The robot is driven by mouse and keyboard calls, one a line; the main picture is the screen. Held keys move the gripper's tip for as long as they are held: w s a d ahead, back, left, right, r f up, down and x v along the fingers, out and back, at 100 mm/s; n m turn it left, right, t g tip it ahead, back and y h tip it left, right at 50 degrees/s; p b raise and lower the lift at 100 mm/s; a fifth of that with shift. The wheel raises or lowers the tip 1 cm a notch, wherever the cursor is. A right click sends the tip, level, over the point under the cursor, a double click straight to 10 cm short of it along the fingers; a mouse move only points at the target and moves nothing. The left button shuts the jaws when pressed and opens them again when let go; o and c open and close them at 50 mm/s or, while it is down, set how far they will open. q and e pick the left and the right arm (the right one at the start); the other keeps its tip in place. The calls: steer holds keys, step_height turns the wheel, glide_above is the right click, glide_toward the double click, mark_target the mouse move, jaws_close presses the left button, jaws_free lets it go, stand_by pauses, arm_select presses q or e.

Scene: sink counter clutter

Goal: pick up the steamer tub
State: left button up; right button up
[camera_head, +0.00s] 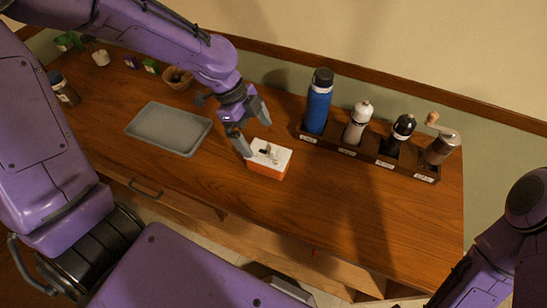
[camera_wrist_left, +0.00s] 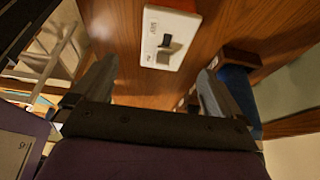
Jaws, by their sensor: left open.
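A small round tan tub (camera_head: 178,79), which looks like the steamer tub, stands near the back of the wooden counter, right of several small items. My left arm passes above and beside it. My left gripper (camera_head: 253,133) is open and empty, to the right of the tub and above the counter. It is close to an orange box with a white top and a dark switch (camera_head: 269,158). That white top also shows in the left wrist view (camera_wrist_left: 171,39), ahead of the spread fingers. The tub is not seen there. My right gripper is out of view.
A grey tray (camera_head: 169,129) lies left of the switch box. A dark rack (camera_head: 362,155) at the back right holds a blue bottle (camera_head: 318,101) and several grinders. A dark bottle (camera_head: 63,88) stands far left. The counter's front right is clear.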

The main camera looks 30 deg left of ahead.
mark_target(267, 153)
arm_select(q)
steer(key=x, duration=0.5)
steer(key=shift+w+a+f, duration=0.15)
steer(key=shift+w+f, duration=0.15)
steer(key=shift+w, duration=0.05)
steer(key=p+x, duration=0.1)
steer(key=x, duration=0.4)
steer(key=shift+f, duration=0.3)
steer(key=shift+w+f, duration=0.1)
steer(key=c, duration=1.2)
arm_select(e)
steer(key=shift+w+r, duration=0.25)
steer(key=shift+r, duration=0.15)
